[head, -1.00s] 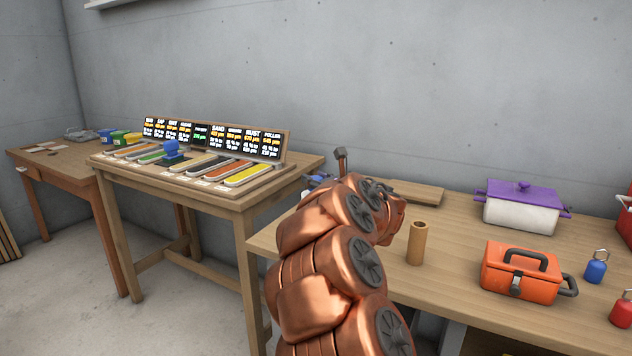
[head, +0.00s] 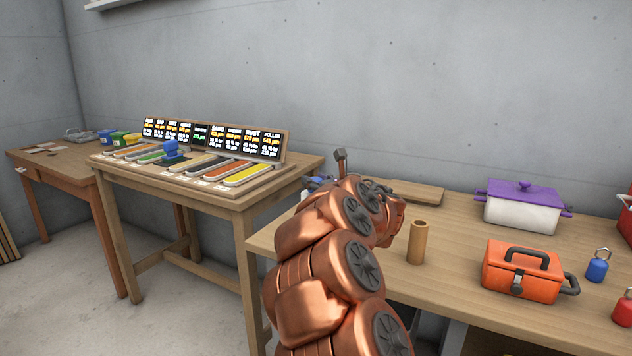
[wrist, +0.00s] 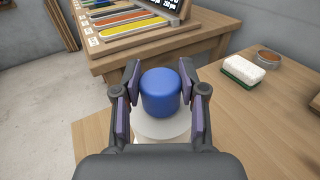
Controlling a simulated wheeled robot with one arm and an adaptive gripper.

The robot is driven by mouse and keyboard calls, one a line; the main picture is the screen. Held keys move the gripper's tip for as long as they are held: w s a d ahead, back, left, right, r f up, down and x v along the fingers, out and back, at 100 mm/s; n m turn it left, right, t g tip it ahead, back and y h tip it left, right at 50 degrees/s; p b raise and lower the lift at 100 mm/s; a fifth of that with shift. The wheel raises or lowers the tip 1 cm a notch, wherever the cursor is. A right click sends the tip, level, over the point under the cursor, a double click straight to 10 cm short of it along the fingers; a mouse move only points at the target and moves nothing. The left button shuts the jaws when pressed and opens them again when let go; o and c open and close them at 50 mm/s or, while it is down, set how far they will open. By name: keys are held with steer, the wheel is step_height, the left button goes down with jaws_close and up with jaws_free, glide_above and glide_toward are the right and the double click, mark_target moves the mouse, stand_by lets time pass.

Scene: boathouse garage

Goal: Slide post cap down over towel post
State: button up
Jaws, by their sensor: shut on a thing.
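A blue rounded cylinder, which I take to be the post cap (wrist: 160,93), is between the two fingers of my gripper (wrist: 160,76) in the wrist view. My gripper is shut on it. Directly below it is a pale round disc (wrist: 165,129); I cannot tell whether the cap touches it or stands above it. No towel post is plain under the cap, and anything there is hidden by the cap.
On the bench, a wooden tube (head: 417,243), an orange toolbox (head: 523,272) and a purple-lidded pot (head: 522,207) stand to the right. A sample table (head: 215,190) is at left.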

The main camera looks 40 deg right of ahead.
steer(key=o, duration=1)
stand_by(0.4)
